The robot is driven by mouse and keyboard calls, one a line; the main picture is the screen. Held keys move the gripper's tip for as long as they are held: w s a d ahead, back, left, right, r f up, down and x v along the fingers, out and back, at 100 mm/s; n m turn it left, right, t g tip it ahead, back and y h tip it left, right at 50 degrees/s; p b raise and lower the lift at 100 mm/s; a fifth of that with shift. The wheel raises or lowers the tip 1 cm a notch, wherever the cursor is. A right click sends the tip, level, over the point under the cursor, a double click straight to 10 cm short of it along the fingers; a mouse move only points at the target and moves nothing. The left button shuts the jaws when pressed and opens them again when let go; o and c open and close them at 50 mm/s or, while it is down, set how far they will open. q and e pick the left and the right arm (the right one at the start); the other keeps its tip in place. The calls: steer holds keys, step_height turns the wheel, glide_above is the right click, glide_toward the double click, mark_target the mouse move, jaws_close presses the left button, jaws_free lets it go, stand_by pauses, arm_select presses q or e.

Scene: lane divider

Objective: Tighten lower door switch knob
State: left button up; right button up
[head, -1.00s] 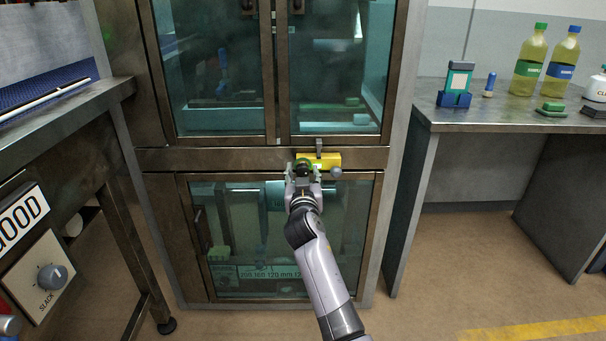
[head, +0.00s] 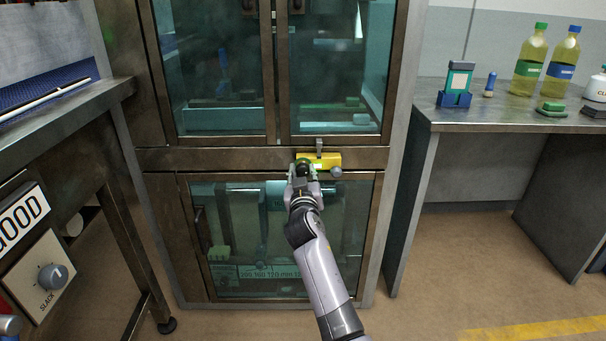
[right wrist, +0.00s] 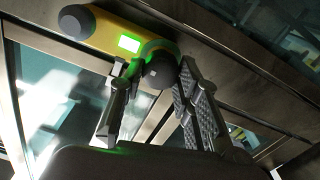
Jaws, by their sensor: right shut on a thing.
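The yellow door switch (head: 324,160) sits on the cabinet's middle rail, above the glass lower door (head: 285,235). It also shows in the right wrist view (right wrist: 112,32), with a lit green window. A dark round knob (right wrist: 160,71) at the switch's end has a green glow beside it and lies between the fingertips of my right gripper (right wrist: 157,82). In the head view my right gripper (head: 303,172) is shut on this knob and hides most of it. A grey round knob (head: 336,172) sits at the switch's lower right. My left gripper is out of view.
The glass upper doors (head: 334,70) are shut above the rail. A side bench (head: 480,118) at right holds bottles and small items. A panel with a grey dial (head: 52,276) is at left. Floor right of the cabinet is clear.

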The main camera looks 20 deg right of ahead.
steer(key=o, duration=1.1)
steer(key=shift+o, duration=0.2)
steer(key=shift+r, duration=0.1)
step_height(320, 180, up, 10)
